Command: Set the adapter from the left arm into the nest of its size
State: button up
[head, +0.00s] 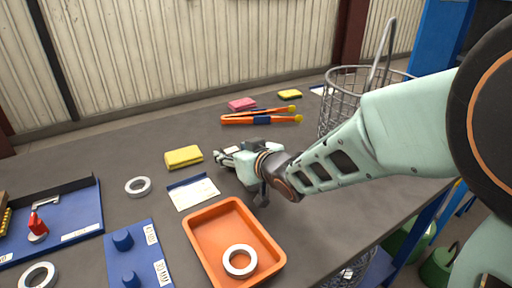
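No piece is plainly marked as the adapter, and I cannot make out a left arm. Pale metal rings are in view: one (138,187) lies flat on the grey table, one (240,260) is inside the orange tray (191,240), and one (38,275) is at the lower left, cut by the frame edge. A blue plate (147,262) with round blue posts and white labels stands left of the tray; whether these are the nests is unclear. My gripper (229,156) is over the table behind the orange tray, right of the yellow block. Its fingers are too small to judge, and I see nothing held.
A blue tray (75,214) with a red-topped piece (37,228) is at the left. A white label card (194,193), yellow block (184,157), pink block (242,104) and orange tongs (250,120) lie on the table (100,160). A wire basket (345,95) stands behind my arm.

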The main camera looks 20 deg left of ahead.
grip_shut()
jog(key=shift+r, duration=0.2)
dwell(0.3)
jog(key=shift+a+r, duration=0.1)
